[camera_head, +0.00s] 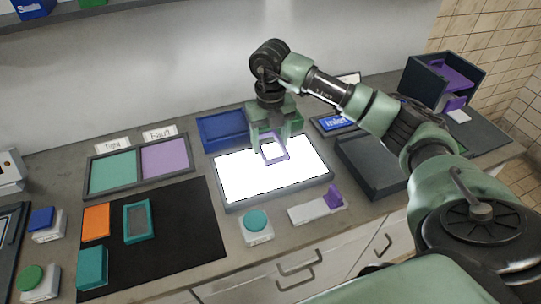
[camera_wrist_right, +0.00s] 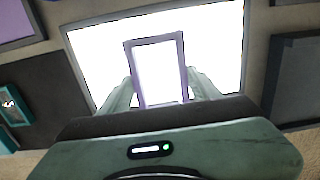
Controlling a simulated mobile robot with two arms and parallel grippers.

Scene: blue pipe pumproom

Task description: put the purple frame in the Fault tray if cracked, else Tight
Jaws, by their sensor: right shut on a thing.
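My right gripper (camera_head: 274,143) is shut on the purple frame (camera_head: 275,161), above the bright white light panel (camera_head: 235,180). In the right wrist view the frame (camera_wrist_right: 184,75) is a hollow rectangle between my two fingertips (camera_wrist_right: 160,92), backlit by the panel. I see no clear break in its visible sides, but the part near the fingers is hard to judge. The Fault tray (camera_head: 166,159) is the purple-lined compartment at left, under its label. The Tight tray (camera_head: 113,173) is the teal-lined compartment beside it. Both look empty. My left gripper is not in view.
A blue tray (camera_head: 222,131) stands behind the panel, a dark grey tray (camera_head: 368,165) to its right. A black mat (camera_head: 160,240) at front left holds orange and teal pieces. A teal round button (camera_head: 256,222) and a purple-ended block (camera_head: 318,207) sit in front of the panel.

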